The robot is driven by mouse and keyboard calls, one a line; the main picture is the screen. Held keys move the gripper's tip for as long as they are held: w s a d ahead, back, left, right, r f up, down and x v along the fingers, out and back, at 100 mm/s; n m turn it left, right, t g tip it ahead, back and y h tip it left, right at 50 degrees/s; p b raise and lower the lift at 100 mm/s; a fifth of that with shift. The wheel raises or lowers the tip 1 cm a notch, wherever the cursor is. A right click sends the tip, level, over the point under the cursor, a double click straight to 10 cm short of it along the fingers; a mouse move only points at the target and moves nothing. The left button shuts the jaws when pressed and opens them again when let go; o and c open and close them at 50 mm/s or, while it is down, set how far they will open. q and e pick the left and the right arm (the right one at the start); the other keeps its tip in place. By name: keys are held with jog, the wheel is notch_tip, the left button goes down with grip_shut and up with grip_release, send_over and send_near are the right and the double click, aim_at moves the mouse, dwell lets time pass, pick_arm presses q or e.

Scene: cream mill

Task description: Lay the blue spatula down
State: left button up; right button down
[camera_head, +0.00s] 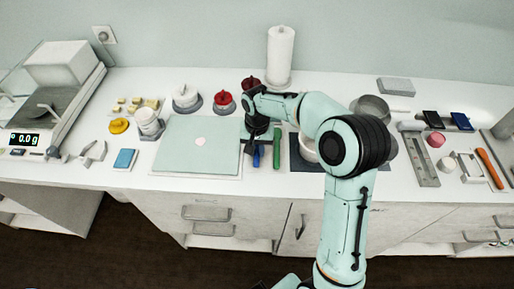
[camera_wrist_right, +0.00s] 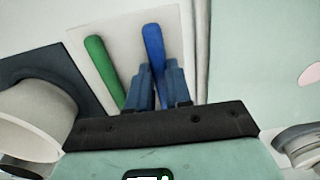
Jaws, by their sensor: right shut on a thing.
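My right gripper (camera_head: 257,138) is over the counter, just right of the pale green board. It is shut on the blue spatula (camera_head: 256,157), whose blue handle (camera_wrist_right: 154,42) sticks out past the fingers (camera_wrist_right: 158,88) in the right wrist view. The spatula's other end is hidden by the gripper. A green-handled tool (camera_head: 277,150) lies beside it on the right in the head view; it also shows in the right wrist view (camera_wrist_right: 98,60). Both are over a white rectangular surface (camera_wrist_right: 125,20). I cannot tell whether the blue spatula touches it. My left gripper is not in view.
The pale green board (camera_head: 190,150) lies left of the gripper. A dark mat (camera_head: 298,150) with a white round vessel is to the right, partly behind my arm. Red-topped jars (camera_head: 223,101) and a paper roll (camera_head: 280,55) stand behind. The counter's front strip is narrow.

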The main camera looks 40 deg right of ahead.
jog(key=shift+f, duration=0.1)
jog(key=c, duration=1)
grip_release()
jog(key=shift+o, duration=0.2)
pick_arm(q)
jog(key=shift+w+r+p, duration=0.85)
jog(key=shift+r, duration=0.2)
pick_arm(e)
notch_tip(320, 180, up, 13)
jog(key=shift+r, duration=0.2)
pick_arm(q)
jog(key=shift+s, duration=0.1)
